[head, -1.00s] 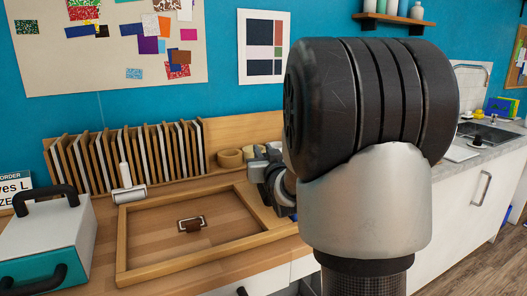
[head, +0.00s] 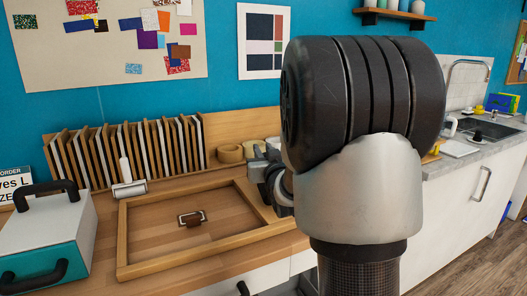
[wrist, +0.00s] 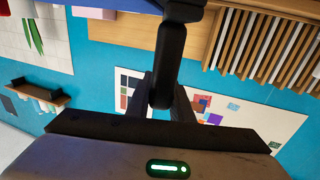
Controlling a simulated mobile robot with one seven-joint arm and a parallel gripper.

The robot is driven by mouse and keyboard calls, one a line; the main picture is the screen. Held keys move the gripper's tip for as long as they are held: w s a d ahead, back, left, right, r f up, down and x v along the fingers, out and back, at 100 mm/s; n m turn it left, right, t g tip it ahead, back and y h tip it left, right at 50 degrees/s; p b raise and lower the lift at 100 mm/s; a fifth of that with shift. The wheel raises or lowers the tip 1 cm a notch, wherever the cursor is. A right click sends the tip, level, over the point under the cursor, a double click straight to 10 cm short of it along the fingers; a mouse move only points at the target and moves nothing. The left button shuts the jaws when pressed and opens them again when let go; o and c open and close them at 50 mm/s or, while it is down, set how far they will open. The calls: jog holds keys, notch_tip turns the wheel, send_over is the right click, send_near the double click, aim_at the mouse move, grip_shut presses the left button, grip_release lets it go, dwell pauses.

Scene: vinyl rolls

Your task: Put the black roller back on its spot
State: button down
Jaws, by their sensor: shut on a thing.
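My gripper (wrist: 163,98) is shut on the black handle (wrist: 171,50) of the black roller, seen close up in the wrist view. The handle runs up to a wider black part at the top edge; the roller's far end is out of frame. In the head view my gripper (head: 268,178) is at the right side of the wooden frame (head: 122,240), partly hidden behind my large black and silver arm link. The black roller cannot be made out there. Which place is its spot cannot be told.
A white roller (head: 130,188) lies behind the frame's left corner. Inside the frame lies a small brown piece with a pale outline (head: 192,219). A slatted rack (head: 130,152) stands behind, tape rolls (head: 230,153) beside it, a white-and-teal box (head: 45,235) at left.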

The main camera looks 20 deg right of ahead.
jog(key=shift+f, duration=0.8)
jog(key=shift+c, duration=1.4)
grip_release()
jog(key=v, duration=0.9)
dwell(0.5)
dwell(0.4)
